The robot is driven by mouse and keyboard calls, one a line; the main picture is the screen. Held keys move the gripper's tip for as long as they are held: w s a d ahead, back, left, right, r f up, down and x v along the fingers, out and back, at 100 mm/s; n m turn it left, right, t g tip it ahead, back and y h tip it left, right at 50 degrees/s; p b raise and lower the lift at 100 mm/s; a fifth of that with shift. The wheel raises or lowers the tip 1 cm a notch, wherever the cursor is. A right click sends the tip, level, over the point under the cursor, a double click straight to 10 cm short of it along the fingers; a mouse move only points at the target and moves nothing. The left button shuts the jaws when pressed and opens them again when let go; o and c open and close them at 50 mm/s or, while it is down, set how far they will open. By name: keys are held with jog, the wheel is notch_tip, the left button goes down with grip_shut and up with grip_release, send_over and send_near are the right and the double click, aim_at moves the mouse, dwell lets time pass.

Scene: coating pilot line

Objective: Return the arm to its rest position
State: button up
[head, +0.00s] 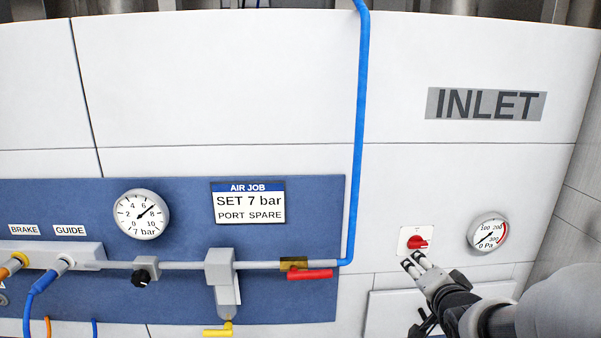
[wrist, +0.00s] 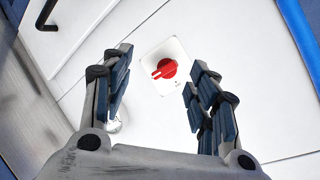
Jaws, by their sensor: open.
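My gripper (head: 413,261) is in front of the white wall panel at the lower right of the head view, just below a red rotary knob (head: 417,242) on a white square plate. In the wrist view my gripper (wrist: 155,85) is open, with its two dark-padded fingers apart and nothing between them. The red knob (wrist: 164,69) shows beyond and between the fingertips. The fingers look apart from the knob, though the exact gap cannot be told. My arm reaches in from the lower right corner of the head view.
A Pa gauge (head: 488,233) sits right of the knob, close to my arm. A blue hose (head: 359,130) runs down the wall to a pipe with a red-handled valve (head: 308,274). A blue panel (head: 80,210) with a bar gauge (head: 141,214) is at left. A dark handle (wrist: 46,15) shows in the wrist view.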

jog(key=s+a+f+n+g+b, duration=0.1)
jog(key=s+a+f+n+g, duration=0.1)
jog(key=s, duration=0.8)
jog(key=s+a+f+n+g+y+b, duration=0.1)
jog(key=s+a+n, duration=0.4)
jog(key=s, duration=0.5)
jog(key=s+a+f+n+g+b, duration=0.2)
jog(key=s+a+n+g, duration=0.2)
jog(key=s, duration=0.6)
jog(key=shift+a+f+g+y, duration=0.4)
jog(key=shift+a+g, duration=0.2)
jog(key=shift+a, duration=0.25)
